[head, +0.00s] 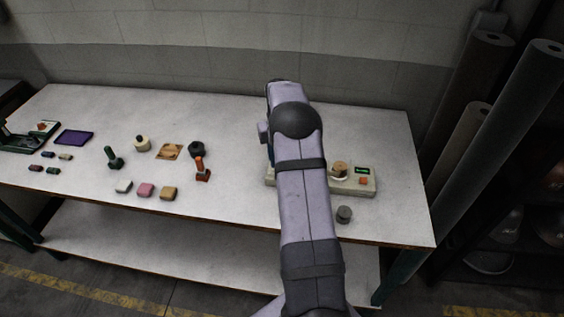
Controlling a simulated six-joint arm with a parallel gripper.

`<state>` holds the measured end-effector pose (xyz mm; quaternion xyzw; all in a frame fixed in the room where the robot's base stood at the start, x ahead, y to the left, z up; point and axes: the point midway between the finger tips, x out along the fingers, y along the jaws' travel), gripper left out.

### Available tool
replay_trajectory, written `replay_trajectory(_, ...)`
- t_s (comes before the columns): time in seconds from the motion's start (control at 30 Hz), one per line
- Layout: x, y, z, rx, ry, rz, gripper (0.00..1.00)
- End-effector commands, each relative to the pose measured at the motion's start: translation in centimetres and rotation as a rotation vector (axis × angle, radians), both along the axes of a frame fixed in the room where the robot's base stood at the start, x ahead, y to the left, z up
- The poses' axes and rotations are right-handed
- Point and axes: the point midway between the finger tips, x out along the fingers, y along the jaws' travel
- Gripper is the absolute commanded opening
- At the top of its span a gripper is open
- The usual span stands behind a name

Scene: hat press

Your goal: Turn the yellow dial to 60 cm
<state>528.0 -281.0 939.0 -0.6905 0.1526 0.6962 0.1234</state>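A long beige device base (358,188) stands at the right of the table, partly hidden behind my arm. On it, just right of my arm, is a round tan-topped part (340,168) on a pale collar. Right of that is a dark display (362,171) with green characters too small to read, and a small orange-red button (363,181). I cannot make out a clearly yellow dial; the tan part may be it, or the dial may be behind my arm. My arm reaches across the device, and its links hide my gripper.
A dark grey cylinder (344,214) stands near the table's front edge. Left of my arm are stamps (201,170), coloured blocks (146,190), a tan card (169,152) and a purple pad (74,138). The table (235,215) is bare between these and my arm. Tall rolls stand right.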

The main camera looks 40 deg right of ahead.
Motion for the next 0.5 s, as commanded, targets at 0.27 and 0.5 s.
replay_trajectory(0.27, 0.2, 0.1, 3.7, -0.003, -0.004, 0.000, 0.40)
replay_trajectory(0.5, 0.1, 0.2, 5.5, -0.001, -0.002, 0.000, 0.40)
